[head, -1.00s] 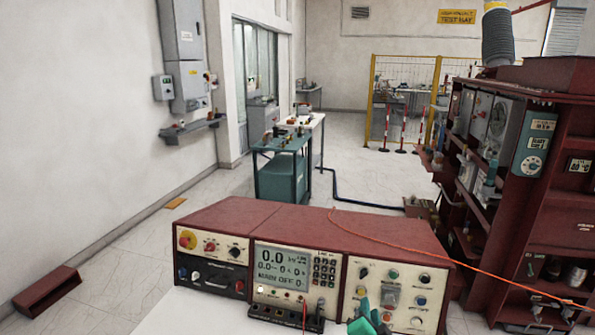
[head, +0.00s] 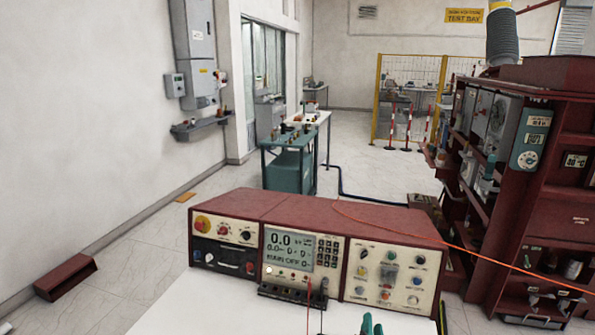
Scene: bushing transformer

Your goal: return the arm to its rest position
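A teal, finger-like part that looks like the tip of my gripper (head: 370,324) shows at the bottom edge of the head view, just in front of the red test console (head: 300,212). Only its top is in the picture, so whether it is open, shut or holding anything is hidden. It is apart from the console's front panel as far as I can see. The rest of my arm is out of view.
The console stands on a white surface (head: 200,310). An orange cable (head: 480,268) runs from its top to the right. A dark red cabinet (head: 560,200) fills the right side. A teal cart (head: 290,168) stands behind, with open floor to the left.

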